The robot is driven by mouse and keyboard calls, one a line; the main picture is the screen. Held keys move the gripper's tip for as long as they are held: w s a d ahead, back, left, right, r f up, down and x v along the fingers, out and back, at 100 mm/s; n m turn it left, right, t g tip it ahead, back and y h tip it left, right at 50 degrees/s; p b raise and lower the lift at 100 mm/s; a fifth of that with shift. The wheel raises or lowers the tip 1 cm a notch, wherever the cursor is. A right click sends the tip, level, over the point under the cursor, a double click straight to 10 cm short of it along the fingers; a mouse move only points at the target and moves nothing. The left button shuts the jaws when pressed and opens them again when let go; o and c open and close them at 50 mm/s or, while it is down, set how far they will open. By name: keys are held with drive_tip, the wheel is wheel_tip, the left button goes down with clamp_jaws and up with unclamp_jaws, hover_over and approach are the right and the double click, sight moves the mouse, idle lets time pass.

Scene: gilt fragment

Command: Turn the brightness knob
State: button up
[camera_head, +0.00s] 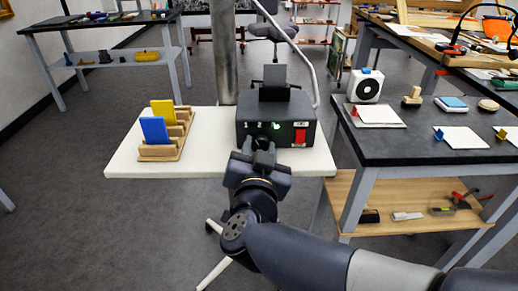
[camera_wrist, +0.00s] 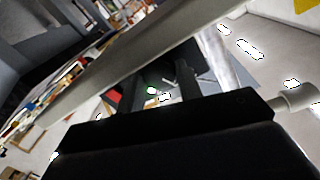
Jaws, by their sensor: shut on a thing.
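A black box (camera_head: 250,112) stands on the white tabletop (camera_head: 205,128), with a dark upright plate on top. The wrist view is dark and tilted; the green light (camera_wrist: 151,90) and the red switch (camera_wrist: 114,98) show near my fingers, but the knob is not clear there.
A wooden rack (camera_head: 160,152) with a blue card (camera_head: 154,130) and a yellow card (camera_head: 163,110) stands left of the box. A dark bench (camera_head: 430,125) with small objects is close on the right. A metal post (camera_head: 224,55) rises behind the white tabletop. Open floor lies at left.

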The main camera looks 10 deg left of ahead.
drive_tip(key=shift+m, duration=1.4)
drive_tip(key=o, duration=1)
drive_tip(key=shift+c, duration=0.2)
